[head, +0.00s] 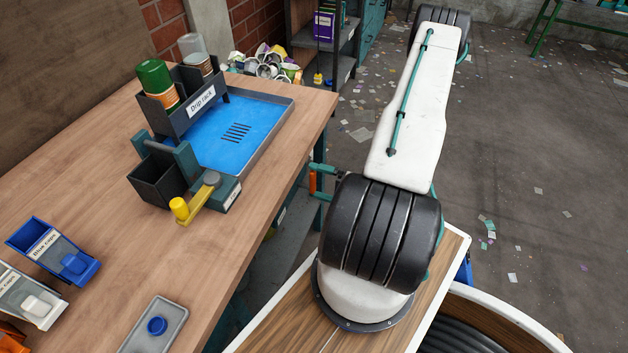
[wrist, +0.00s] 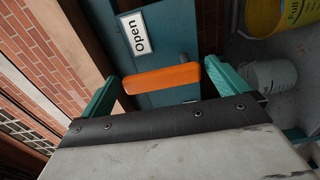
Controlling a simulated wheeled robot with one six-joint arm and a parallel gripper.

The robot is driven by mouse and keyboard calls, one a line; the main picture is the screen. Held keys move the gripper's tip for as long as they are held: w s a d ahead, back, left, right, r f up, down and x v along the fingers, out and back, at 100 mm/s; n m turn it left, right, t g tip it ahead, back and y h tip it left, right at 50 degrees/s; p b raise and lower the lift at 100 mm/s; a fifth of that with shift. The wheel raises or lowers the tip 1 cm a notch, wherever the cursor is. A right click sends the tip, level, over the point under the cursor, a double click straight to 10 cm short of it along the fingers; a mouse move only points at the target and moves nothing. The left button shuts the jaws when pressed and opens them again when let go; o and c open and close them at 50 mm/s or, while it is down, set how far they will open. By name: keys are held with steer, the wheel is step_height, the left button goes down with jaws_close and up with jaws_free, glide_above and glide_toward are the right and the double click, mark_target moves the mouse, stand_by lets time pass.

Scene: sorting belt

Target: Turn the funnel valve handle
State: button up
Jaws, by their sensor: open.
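An orange bar handle (wrist: 160,79) sits in front of a teal panel with a white "Open" label (wrist: 136,33) in the wrist view. My gripper (wrist: 163,72) is open, with one teal finger near each end of the bar. I cannot tell whether the fingers touch it. In the head view the orange handle (head: 312,182) shows just beyond the table's right edge, with the fingertips of my gripper (head: 322,183) beside it. My black arm joint hides the rest of the gripper there. No funnel can be made out.
The wooden table (head: 110,190) fills the left, with a blue drip tray (head: 240,125), a drip rack (head: 190,110) and a yellow-levered device (head: 205,198). A yellow bucket (wrist: 275,14) and a white bucket (wrist: 270,75) stand near the handle. Open floor lies to the right.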

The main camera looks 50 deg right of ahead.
steer(key=v, duration=0.6)
stand_by(0.3)
